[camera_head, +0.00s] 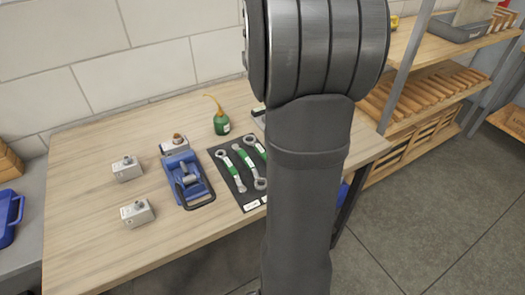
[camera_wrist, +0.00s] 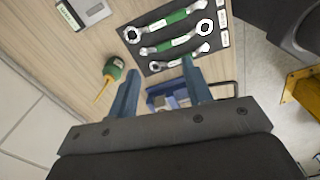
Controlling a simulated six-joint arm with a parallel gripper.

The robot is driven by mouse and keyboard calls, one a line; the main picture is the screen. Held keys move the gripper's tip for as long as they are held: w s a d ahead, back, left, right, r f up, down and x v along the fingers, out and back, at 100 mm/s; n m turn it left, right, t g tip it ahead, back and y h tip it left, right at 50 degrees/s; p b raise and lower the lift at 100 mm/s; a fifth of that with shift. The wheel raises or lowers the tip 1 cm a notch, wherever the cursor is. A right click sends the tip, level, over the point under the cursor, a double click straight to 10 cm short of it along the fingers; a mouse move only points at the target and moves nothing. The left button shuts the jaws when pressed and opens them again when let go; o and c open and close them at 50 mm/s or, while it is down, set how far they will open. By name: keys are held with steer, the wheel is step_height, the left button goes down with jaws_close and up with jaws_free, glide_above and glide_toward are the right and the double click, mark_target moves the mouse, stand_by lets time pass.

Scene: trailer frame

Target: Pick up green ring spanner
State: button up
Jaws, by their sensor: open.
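In the wrist view the spanners show as a long one (camera_wrist: 168,21), a middle one (camera_wrist: 170,43) and a shorter one (camera_wrist: 180,60). My gripper (camera_wrist: 158,78) is open and empty, its fingers short of the spanners in the picture. The gripper is hidden in the head view.
A blue vise-like tool (camera_head: 186,180) stands left of the mat. Small grey boxes (camera_head: 127,168) and (camera_head: 137,212) sit further left. Wooden shelves (camera_head: 430,90) stand at right. The bench's front left is clear.

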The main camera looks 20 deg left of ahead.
steer(key=f+m, duration=0.5)
steer(key=f, duration=0.1)
steer(key=f+m, duration=0.5)
steer(key=f, duration=0.1)
steer(key=s+d+f+m, duration=0.1)
steer(key=f+m, duration=0.5)
steer(key=shift+d, duration=0.1)
steer(key=shift+s+f, duration=0.2)
steer(key=shift+f, duration=2.4)
jaws_close()
